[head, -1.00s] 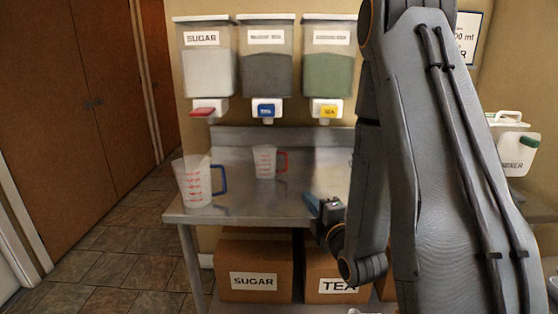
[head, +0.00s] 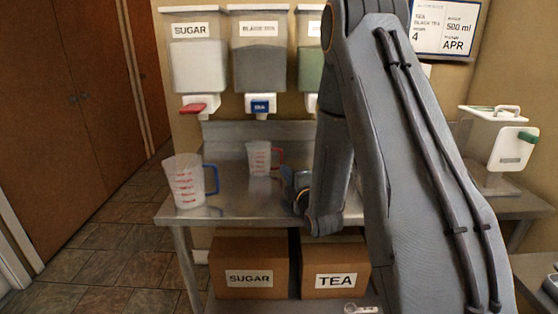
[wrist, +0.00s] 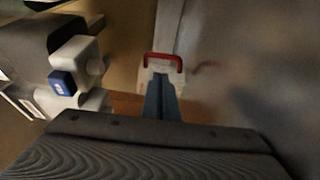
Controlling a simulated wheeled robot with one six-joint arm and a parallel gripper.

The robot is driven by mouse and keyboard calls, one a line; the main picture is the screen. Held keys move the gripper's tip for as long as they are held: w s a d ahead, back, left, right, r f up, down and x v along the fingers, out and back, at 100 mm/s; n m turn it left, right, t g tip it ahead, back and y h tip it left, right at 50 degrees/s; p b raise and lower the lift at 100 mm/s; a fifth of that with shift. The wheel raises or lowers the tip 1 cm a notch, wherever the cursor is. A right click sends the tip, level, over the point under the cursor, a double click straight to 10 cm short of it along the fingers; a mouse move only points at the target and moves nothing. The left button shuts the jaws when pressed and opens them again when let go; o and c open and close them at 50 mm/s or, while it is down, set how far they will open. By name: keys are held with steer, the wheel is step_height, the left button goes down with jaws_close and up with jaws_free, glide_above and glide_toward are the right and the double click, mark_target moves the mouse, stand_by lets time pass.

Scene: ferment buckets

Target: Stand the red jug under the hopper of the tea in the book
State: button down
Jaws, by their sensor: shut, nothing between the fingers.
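The red-handled clear jug (head: 258,158) stands upright on the steel table (head: 235,205), below the black tea hopper (head: 262,65) with its blue tap (head: 261,105) in the head view. I cannot tell how exactly it lines up in depth. My gripper (head: 288,178) is shut and empty, just right of and nearer than this jug, partly hidden by my arm. In the wrist view, my blue fingers (wrist: 160,97) point at the jug's red handle (wrist: 163,62); I cannot tell whether they touch. The notice (head: 446,27) reads black tea, 500 ml.
A blue-handled jug (head: 186,182) stands at the table's front left. A sugar hopper (head: 199,65) with a red tap hangs left; a green-filled hopper (head: 308,68) is mostly behind my arm. Boxes marked SUGAR (head: 250,258) and TEA (head: 335,262) sit below. A clear container (head: 490,150) stands right.

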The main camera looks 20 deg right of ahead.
mark_target(265, 159)
steer(key=w+p, duration=0.1)
steer(key=w, duration=0.7)
steer(key=shift+a, duration=0.1)
